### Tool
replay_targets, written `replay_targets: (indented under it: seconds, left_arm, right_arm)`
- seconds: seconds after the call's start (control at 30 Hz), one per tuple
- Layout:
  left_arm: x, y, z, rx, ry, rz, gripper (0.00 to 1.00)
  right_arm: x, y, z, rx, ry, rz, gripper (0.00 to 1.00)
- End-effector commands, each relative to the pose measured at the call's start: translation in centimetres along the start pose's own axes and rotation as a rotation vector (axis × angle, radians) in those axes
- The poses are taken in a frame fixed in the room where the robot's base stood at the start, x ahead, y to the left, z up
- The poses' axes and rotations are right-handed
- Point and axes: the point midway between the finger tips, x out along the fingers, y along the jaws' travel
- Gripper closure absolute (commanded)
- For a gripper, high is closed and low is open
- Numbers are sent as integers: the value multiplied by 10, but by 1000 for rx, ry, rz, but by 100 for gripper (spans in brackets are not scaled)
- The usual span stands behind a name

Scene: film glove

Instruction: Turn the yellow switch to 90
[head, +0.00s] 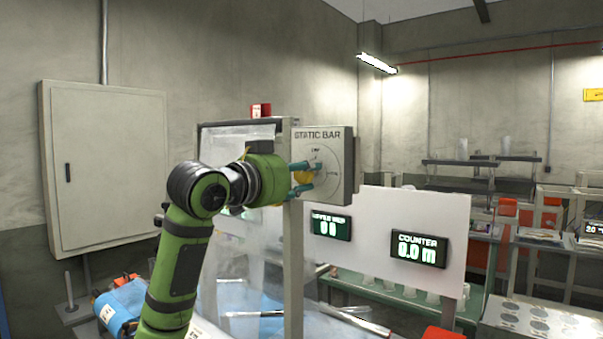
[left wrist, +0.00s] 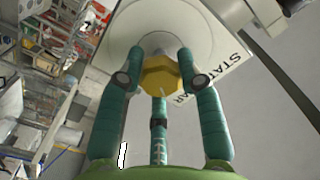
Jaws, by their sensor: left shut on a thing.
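The yellow switch (head: 303,177) is a knob on the grey "STATIC BAR" panel (head: 338,142), which has a round dial marked around it. In the left wrist view the yellow switch (left wrist: 160,76) sits between my teal fingers, in front of the round dial (left wrist: 150,25). My left gripper (head: 306,178) is shut on the switch, its fingers on either side of it. The fingers hide part of the dial and its marks, so I cannot read the switch's angle. My right gripper is not in view.
A white board with a "COUNTER" display (head: 419,249) reading 0.0 m and a second display (head: 331,225) stands right of the panel. A grey wall cabinet (head: 106,165) hangs at left. Shelves and benches stand at back right.

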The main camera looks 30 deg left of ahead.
Motion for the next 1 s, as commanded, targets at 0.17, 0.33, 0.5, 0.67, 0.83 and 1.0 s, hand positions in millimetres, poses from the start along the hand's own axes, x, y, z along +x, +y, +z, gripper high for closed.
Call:
replay_targets:
  seconds: [0.17,0.33,0.5,0.67,0.83,1.0]
  left_arm:
    - [-1,-3,-3,173,3,-6,97]
    - [-1,-3,-4,334,3,-5,97]
    - [-1,-3,-4,494,2,-5,97]
    - [-1,-2,-4,632,3,-5,97]
    - [-1,-2,-4,755,4,-6,97]
    - [-1,-2,-4,843,5,-6,97]
  right_arm:
    - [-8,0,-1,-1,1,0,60]
    - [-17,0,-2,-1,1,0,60]
    - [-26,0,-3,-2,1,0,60]
    - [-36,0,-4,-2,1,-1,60]
    - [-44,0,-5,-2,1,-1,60]
    - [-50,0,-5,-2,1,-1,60]
